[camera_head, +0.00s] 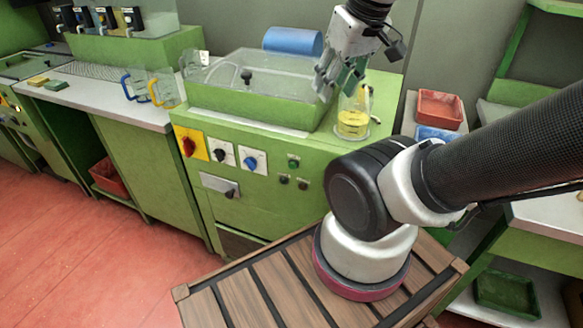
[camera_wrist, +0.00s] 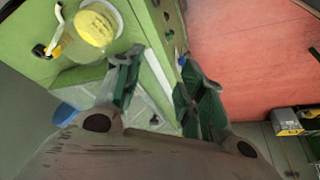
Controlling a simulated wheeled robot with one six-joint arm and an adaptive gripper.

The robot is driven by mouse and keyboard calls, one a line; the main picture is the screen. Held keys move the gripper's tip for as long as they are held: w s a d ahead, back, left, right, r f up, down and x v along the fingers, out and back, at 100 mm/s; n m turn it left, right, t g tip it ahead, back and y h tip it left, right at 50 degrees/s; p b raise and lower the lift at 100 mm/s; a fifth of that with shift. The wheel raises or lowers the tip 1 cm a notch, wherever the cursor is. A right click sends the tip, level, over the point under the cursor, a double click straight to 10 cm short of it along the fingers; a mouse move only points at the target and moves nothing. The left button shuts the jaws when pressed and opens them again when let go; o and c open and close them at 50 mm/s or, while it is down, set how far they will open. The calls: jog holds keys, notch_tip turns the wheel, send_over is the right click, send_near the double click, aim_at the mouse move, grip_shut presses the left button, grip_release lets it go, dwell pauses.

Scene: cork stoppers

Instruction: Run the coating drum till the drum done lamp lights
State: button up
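The green machine (camera_head: 300,200) stands in front of me with a clear-lidded trough (camera_head: 250,80) on top. Its front carries a red knob on a yellow plate (camera_head: 188,146), a black knob (camera_head: 218,155), a blue knob (camera_head: 250,162) and a lower dark knob (camera_head: 230,193). To their right is a small green button or lamp (camera_head: 293,162) with two dark ones (camera_head: 284,179) below; I cannot tell whether any is lit. I cannot read which lamp is for the drum. My gripper (camera_head: 340,88) is open and empty above the machine's right top; its fingers (camera_wrist: 160,62) are apart.
A clear jug with yellow contents (camera_head: 353,123) stands on the machine top, close below my gripper. A blue cylinder (camera_head: 293,41) lies behind the trough. Blue- and yellow-handled jugs (camera_head: 163,90) stand on the left counter. Red and blue trays (camera_head: 440,108) are at right.

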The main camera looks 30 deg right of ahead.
grip_shut()
dwell(1.1)
